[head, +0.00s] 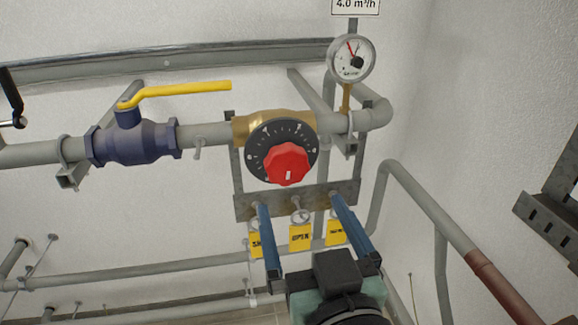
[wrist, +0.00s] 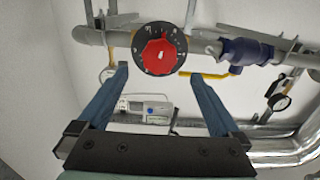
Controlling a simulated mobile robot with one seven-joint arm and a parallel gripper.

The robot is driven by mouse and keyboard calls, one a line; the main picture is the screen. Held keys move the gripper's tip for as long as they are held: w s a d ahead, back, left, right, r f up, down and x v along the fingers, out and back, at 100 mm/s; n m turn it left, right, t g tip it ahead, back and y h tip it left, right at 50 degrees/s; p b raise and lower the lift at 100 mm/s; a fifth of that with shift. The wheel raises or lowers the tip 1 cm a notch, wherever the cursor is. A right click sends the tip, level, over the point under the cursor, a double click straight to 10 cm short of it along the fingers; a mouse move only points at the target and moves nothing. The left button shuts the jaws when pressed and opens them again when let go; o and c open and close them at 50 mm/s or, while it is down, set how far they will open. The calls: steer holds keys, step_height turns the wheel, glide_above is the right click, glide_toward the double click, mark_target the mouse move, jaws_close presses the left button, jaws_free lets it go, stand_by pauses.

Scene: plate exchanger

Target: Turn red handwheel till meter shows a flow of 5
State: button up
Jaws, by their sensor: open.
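The red handwheel (head: 287,163) sits on a black numbered dial (head: 256,150) on a brass valve body (head: 245,129) in the pipe. A white mark shows on its lower face. It also shows in the wrist view (wrist: 158,58). The round meter (head: 351,58) stands up and right of it, its red needle leaning up-left. A label (head: 355,5) above it, cut by the frame edge, reads 4.0 m³/h. My gripper (head: 298,202) is open and empty, its blue fingers below the wheel in the head view. In the wrist view the fingertips (wrist: 159,71) lie either side of the wheel's lower part, with no contact visible.
A blue valve (head: 133,142) with a yellow lever (head: 180,91) is left of the wheel. A metal bracket (head: 280,203) with yellow tags (head: 301,236) hangs below. A pipe (head: 440,215) bends down on the right. A white device (wrist: 145,105) shows in the wrist view.

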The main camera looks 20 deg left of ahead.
mark_target(288, 172)
steer(key=p+x, duration=0.3)
steer(key=x, duration=0.6)
steer(key=shift+w+a+r, duration=0.15)
steer(key=shift+w, duration=0.05)
steer(key=shift+w+a+p, duration=0.3)
steer(key=shift+w+p, duration=0.05)
steer(key=shift+w, duration=0.05)
steer(key=c, duration=1.2)
steer(key=shift+m+p, duration=0.75)
steer(key=shift+m, duration=2.55)
